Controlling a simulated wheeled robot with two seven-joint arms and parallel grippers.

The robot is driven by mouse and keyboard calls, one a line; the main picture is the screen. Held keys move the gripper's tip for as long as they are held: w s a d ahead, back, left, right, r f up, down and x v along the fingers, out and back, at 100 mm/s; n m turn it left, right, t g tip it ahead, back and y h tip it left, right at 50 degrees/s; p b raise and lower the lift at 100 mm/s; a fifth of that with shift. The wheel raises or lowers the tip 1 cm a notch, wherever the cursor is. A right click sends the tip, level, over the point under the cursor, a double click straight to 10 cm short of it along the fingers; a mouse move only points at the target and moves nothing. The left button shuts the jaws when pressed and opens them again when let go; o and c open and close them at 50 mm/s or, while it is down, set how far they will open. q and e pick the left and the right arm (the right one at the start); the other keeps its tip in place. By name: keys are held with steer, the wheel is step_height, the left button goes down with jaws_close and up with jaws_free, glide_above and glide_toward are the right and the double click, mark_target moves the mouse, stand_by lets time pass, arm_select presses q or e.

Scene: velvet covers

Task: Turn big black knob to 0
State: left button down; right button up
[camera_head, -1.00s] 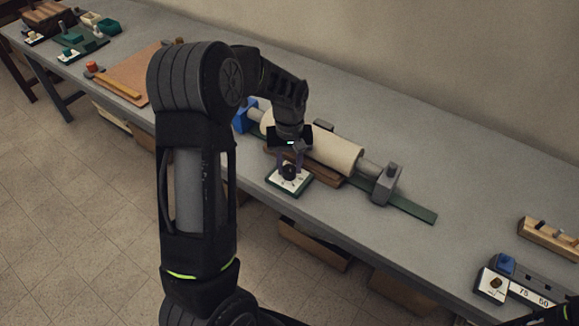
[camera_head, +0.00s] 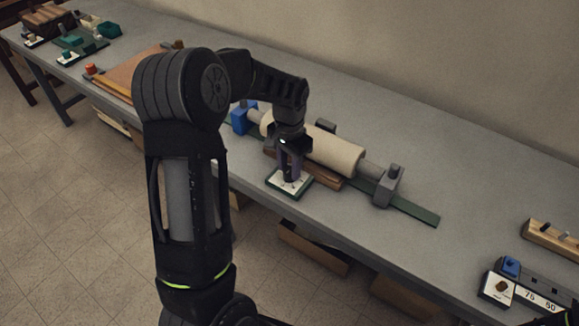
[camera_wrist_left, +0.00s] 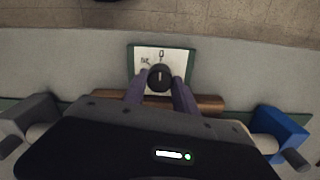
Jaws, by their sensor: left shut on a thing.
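The big black knob (camera_wrist_left: 160,78) sits on a white dial plate with a green border (camera_wrist_left: 176,56) in the left wrist view. A 0 mark shows above the knob, and another mark, too small to read, is to its left. The pale line on the knob looks close to upright, toward the 0. My left gripper (camera_wrist_left: 160,85) is shut on the knob, one finger on each side. In the head view the left gripper (camera_head: 290,174) reaches down onto the dial plate (camera_head: 276,183) and hides most of the knob. My right gripper cannot be made out.
Behind the dial, a cream roller (camera_head: 338,153) lies between a blue block (camera_head: 240,120) and a grey block (camera_head: 388,186). Another dial plate (camera_head: 496,288) and a 75/50 scale (camera_head: 538,299) are at the lower right. The grey bench (camera_head: 450,190) is bare between them.

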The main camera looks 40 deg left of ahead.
mark_target(289, 170)
arm_select(q)
steer(key=shift+m, duration=0.3)
steer(key=c, duration=1)
jaws_free()
steer(key=shift+o, duration=0.2)
steer(key=shift+r, duration=0.15)
step_height(289, 170, up, 8)
steer(key=shift+f+b, duration=0.2)
steer(key=shift+b, duration=0.1)
steer(key=shift+f, duration=0.1)
